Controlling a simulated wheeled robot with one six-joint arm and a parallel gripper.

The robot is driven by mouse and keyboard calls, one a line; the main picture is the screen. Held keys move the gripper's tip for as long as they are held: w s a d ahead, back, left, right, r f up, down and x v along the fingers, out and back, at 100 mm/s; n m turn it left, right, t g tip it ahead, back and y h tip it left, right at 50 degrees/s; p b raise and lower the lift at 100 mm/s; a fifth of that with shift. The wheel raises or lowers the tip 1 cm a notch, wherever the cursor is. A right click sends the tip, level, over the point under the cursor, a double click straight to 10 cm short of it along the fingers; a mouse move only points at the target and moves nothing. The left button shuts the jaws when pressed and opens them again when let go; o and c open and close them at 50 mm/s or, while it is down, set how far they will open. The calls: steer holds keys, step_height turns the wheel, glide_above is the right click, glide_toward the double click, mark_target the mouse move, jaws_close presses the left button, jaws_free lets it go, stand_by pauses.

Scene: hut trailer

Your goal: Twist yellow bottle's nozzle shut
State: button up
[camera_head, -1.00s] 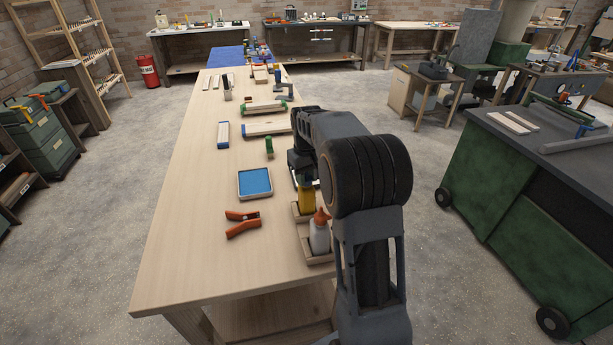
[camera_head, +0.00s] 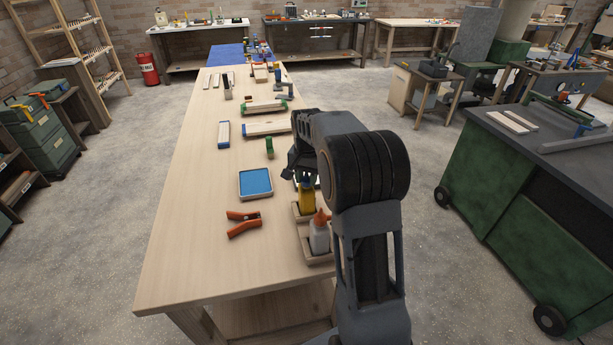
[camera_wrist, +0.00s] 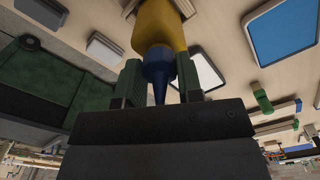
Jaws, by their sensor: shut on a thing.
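The yellow bottle (camera_head: 306,198) stands in a wooden tray (camera_head: 297,213) at the right edge of the long bench, partly hidden by my arm. In the wrist view the yellow bottle (camera_wrist: 160,27) has a blue tapered nozzle (camera_wrist: 158,75). My gripper (camera_wrist: 159,78) is shut on the blue nozzle, with one green-padded finger on each side of it. In the head view my gripper (camera_head: 304,176) is at the top of the bottle, and its fingertips are hard to make out.
A white bottle with an orange tip (camera_head: 320,236) stands close in front of the yellow one. A blue-lined tray (camera_head: 255,183), an orange clamp (camera_head: 242,223) and a small green object (camera_head: 269,148) lie to the left. The bench's near left area is bare.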

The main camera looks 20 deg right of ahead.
steer(key=m, duration=0.4)
steer(key=shift+m+p, duration=0.3)
steer(key=shift+m, duration=1.6)
steer(key=o, duration=0.9)
steer(key=shift+o, duration=0.2)
step_height(320, 180, up, 14)
steer(key=shift+f, duration=0.1)
